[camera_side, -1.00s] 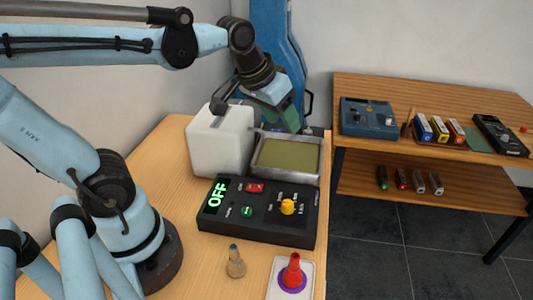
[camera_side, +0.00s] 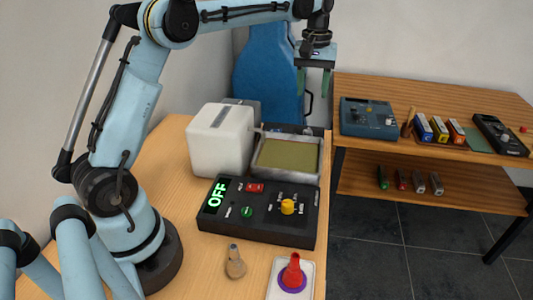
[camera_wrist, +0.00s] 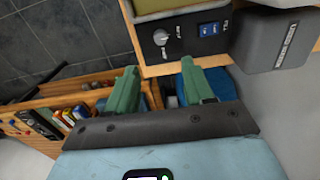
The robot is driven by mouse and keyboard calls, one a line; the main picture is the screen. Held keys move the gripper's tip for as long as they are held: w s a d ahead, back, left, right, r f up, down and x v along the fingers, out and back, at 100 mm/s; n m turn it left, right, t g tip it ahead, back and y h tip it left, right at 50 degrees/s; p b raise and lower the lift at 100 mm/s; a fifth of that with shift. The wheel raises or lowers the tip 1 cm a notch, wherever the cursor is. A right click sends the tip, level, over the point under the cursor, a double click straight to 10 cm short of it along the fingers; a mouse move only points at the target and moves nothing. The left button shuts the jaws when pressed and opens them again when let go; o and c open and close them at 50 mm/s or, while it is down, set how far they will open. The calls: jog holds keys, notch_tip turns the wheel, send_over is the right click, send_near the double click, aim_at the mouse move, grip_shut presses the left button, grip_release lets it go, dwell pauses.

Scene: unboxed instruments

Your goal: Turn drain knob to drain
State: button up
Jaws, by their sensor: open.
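A small silver-grey knob (camera_wrist: 160,37) with a pointer sits on the end panel of the metal bath, beside a blue rocker switch (camera_wrist: 209,30). The small lettering by the knob is too blurred to read. The bath (camera_side: 256,166) holds greenish liquid in the side view, where the knob is hidden. My gripper (camera_side: 313,84) hangs fingers down, high beyond the bath's far end. Its green fingers (camera_wrist: 160,70) are open and empty, apart from the knob, in the wrist view.
A white box (camera_side: 217,140) stands left of the bath. A black control box (camera_side: 260,228) with a yellow knob (camera_side: 288,208) reads OFF. A blue case (camera_side: 266,75) stands behind the table. A second table (camera_side: 390,83) with instruments is at right.

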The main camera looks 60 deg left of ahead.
aim_at(308, 131)
notch_tip(308, 131, down, 12)
jog(key=shift+w+a+f, duration=0.15)
jog(key=shift+f, duration=0.05)
dwell(0.5)
grip_shut()
